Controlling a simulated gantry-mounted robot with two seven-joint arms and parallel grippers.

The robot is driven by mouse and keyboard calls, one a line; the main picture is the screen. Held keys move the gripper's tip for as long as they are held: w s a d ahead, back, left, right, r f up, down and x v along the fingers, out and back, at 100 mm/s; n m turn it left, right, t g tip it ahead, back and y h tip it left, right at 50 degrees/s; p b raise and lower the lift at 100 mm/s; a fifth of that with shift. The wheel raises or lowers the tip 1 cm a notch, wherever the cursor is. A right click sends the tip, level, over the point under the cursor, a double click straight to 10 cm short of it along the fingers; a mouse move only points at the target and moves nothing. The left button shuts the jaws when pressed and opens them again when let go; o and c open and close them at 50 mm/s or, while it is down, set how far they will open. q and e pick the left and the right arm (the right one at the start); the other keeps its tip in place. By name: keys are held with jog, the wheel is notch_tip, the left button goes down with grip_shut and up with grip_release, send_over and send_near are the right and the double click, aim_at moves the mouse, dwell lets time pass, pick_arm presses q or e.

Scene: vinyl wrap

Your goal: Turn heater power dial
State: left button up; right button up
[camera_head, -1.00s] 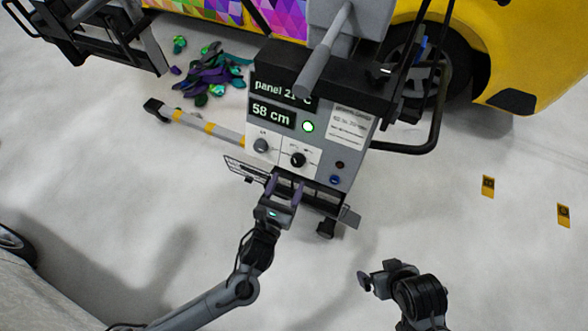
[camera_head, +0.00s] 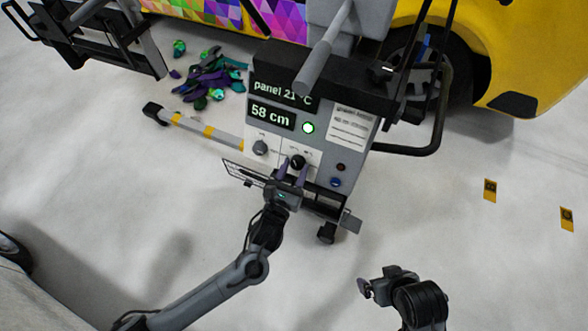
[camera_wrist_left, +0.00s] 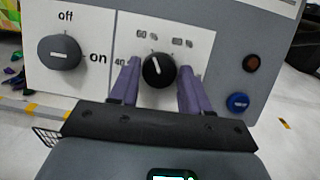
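The heater cart has a grey control panel with two dials. The black power dial (camera_head: 297,162) is the right one; in the left wrist view the same dial (camera_wrist_left: 159,70) has percent marks around it and a white pointer tilted up and slightly left. The grey off/on dial (camera_head: 260,148) is to its left; its pointer is level toward "on" in the left wrist view (camera_wrist_left: 59,52). My left gripper (camera_head: 292,174) is open, its purple fingers on either side of the power dial's lower part; contact cannot be told. My right gripper (camera_head: 366,287) is low at the right, away from the panel.
The display (camera_head: 273,116) reads panel 21 °C and 58 cm, beside a lit green button (camera_head: 308,128). Red and blue buttons (camera_head: 336,182) are right of the dial. A yellow vehicle (camera_head: 532,60) stands behind. Vinyl scraps (camera_head: 212,78) lie on the floor at left.

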pick_arm(q)
jog(key=c, duration=0.6)
jog(key=shift+o, duration=0.2)
jog(key=shift+r+n+y+p, duration=0.15)
jog(key=shift+n+y+p, duration=0.15)
jog(key=shift+n+p, duration=0.65)
jog(key=n+y+p, duration=0.1)
jog(key=n+p, duration=0.1)
jog(key=n+y+p, duration=0.1)
jog(key=n+p, duration=0.2)
jog(key=n+y+p, duration=0.1)
jog(key=n+p, duration=0.2)
jog(key=shift+s+d+r, duration=0.1)
jog(key=shift+d+r, duration=0.1)
jog(key=shift+d, duration=0.05)
jog(key=n+g+y+p, duration=0.1)
jog(key=n+p, duration=0.2)
jog(key=shift+f+n+y+p, duration=0.15)
jog(key=shift+n+y+p, duration=0.35)
jog(key=shift+n, duration=0.25)
jog(key=shift+f, duration=0.1)
jog(key=o, duration=1)
jog(key=shift+o, duration=0.2)
